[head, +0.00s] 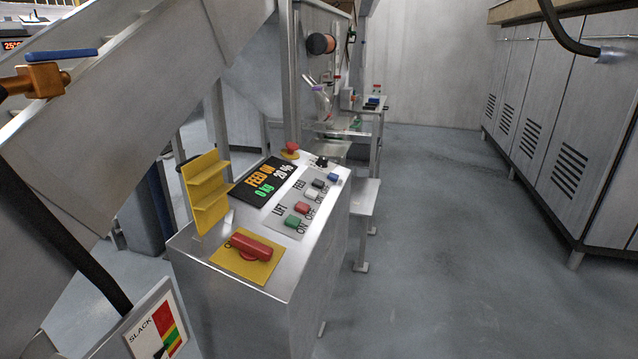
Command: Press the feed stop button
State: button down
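A metal control console (325,235) stands in the middle of the head view. Its grey button panel has a FEED group with a white button (311,193) and a black button (319,184). ON/OFF lettering beside them is too small to tell which is stop. A LIFT group has a red button (302,208) and a green button (292,221). The display (262,182) reads FEED ON, 20 %, 0 kg. My gripper is not in view.
A yellow bracket (205,190) stands upright on the console's left. A red handle (250,245) lies on a yellow plate in front. A red mushroom button (291,148) and a black knob (322,161) are at the back. Open floor (440,240) lies right, before grey cabinets (570,120).

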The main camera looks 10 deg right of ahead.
aim_at(318, 183)
jog(key=l+u, duration=0.1)
jog(key=u, duration=0.25)
jog(key=i+l+u, duration=0.1)
jog(key=u, duration=0.25)
jog(key=l+u, duration=0.1)
jog(key=u, duration=0.25)
jog(key=l+u, duration=0.4)
jog(key=l, duration=0.6)
jog(key=l+u, duration=0.4)
jog(key=l, duration=0.55)
jog(key=k+l, duration=0.1)
jog(key=l, duration=0.3)
jog(key=k+l, duration=0.1)
jog(key=l, duration=0.3)
